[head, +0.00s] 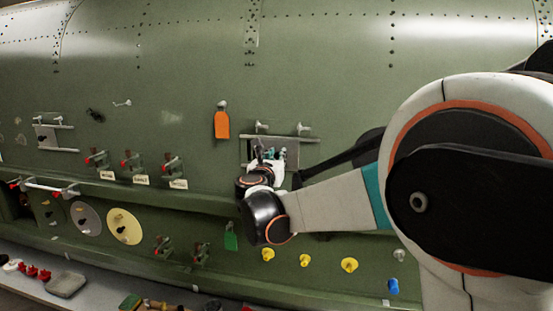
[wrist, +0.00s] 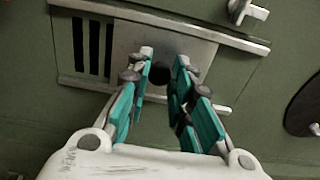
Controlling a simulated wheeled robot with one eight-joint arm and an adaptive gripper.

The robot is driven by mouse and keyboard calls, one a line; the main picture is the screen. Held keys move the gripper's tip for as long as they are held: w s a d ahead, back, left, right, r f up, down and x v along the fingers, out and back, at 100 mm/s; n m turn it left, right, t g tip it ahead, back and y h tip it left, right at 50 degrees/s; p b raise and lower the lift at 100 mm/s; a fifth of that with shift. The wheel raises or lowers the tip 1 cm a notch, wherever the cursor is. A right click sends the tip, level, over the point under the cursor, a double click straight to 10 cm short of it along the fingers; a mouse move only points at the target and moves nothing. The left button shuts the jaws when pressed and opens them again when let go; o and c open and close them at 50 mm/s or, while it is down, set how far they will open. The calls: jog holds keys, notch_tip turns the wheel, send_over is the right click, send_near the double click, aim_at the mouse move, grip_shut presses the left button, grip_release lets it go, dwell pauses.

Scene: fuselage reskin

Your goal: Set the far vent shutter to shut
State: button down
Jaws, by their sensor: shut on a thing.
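A vent shutter, a grey sliding plate (wrist: 128,38) between two pale rails, shows in the wrist view and at centre right of the hull in the head view (head: 291,153). Dark vent slots (wrist: 92,46) are uncovered on the left in the wrist view. A dark round knob (wrist: 157,73) stands on the plate. My gripper (wrist: 165,60) has its teal fingers on either side of the knob and is shut on it. In the head view, my gripper (head: 268,155) hides part of this shutter. Another similar shutter (head: 46,138) is at the far left, apart from my gripper.
Two pale latches (head: 261,127) sit above the gripped shutter. An orange tag (head: 221,124) hangs to its left, with red-handled switches (head: 131,162) beyond. Below are a ledge, a green tag (head: 230,237) and yellow knobs (head: 305,260). A shelf with a grey tray (head: 66,285) runs along the bottom.

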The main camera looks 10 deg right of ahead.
jog(key=w+a, duration=0.1)
jog(key=a, duration=0.1)
jog(key=a+b, duration=0.1)
jog(key=a, duration=0.1)
jog(key=w+a+b, duration=0.1)
jog(key=a, duration=0.1)
jog(key=shift+w+r, duration=0.1)
jog(key=shift+w, duration=0.25)
jog(key=c, duration=1.6)
grip_release()
jog(key=shift+a, duration=0.1)
jog(key=shift+o, duration=0.8)
jog(key=shift+w+a, duration=0.1)
jog(key=shift+a, duration=0.05)
jog(key=v, duration=0.7)
jog(key=shift+s, duration=0.25)
